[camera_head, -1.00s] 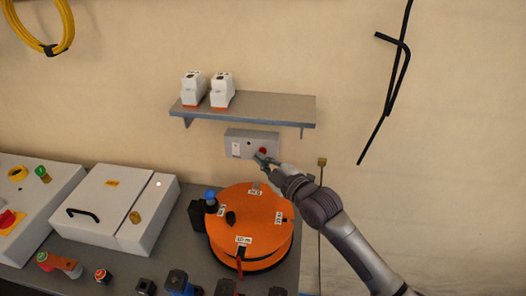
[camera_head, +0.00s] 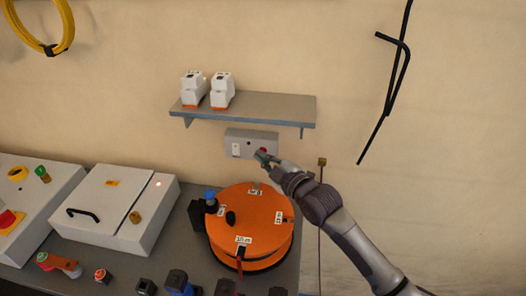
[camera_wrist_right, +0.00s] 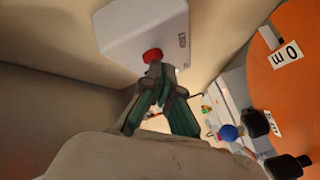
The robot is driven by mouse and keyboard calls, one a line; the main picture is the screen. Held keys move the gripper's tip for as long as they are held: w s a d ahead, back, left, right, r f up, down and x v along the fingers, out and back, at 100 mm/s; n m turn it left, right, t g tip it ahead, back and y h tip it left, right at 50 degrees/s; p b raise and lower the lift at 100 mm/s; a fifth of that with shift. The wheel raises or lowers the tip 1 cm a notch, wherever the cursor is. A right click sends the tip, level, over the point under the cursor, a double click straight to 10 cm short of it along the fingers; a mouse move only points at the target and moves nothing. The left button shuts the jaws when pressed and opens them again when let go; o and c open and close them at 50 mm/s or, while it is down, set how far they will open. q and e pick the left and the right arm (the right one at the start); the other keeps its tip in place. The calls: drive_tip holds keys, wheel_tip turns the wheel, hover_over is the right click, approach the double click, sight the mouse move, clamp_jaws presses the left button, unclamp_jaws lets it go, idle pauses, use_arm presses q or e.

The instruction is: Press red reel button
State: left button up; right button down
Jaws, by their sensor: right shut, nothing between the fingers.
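The red button (camera_wrist_right: 153,56) sits on a pale grey wall box (camera_wrist_right: 125,30) in the right wrist view. In the head view the box (camera_head: 236,145) is on the wall under the shelf, and the red button (camera_head: 262,150) shows at its right part. My right gripper (camera_head: 262,157) is shut and empty, its tips right at the button. In the right wrist view its green and grey fingers (camera_wrist_right: 156,70) meet just below the button; I cannot tell if they touch it. The orange reel (camera_head: 255,215) stands on the bench below. My left gripper is not in view.
A grey shelf (camera_head: 262,109) with two white devices (camera_head: 222,91) juts out above the box. A white case (camera_head: 105,210) and several buttons and switches stand on the bench (camera_head: 100,275).

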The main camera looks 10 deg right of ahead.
idle(0.4)
drive_tip(key=shift+s+a+p, duration=0.15)
drive_tip(key=shift+s+p, duration=0.25)
drive_tip(key=s+p, duration=0.1)
drive_tip(key=s+a+p, duration=0.1)
drive_tip(key=s, duration=0.1)
drive_tip(key=s+a+p, duration=0.1)
drive_tip(key=s, duration=0.1)
drive_tip(key=shift+s+a, duration=0.15)
drive_tip(key=shift+s, duration=0.1)
idle(0.9)
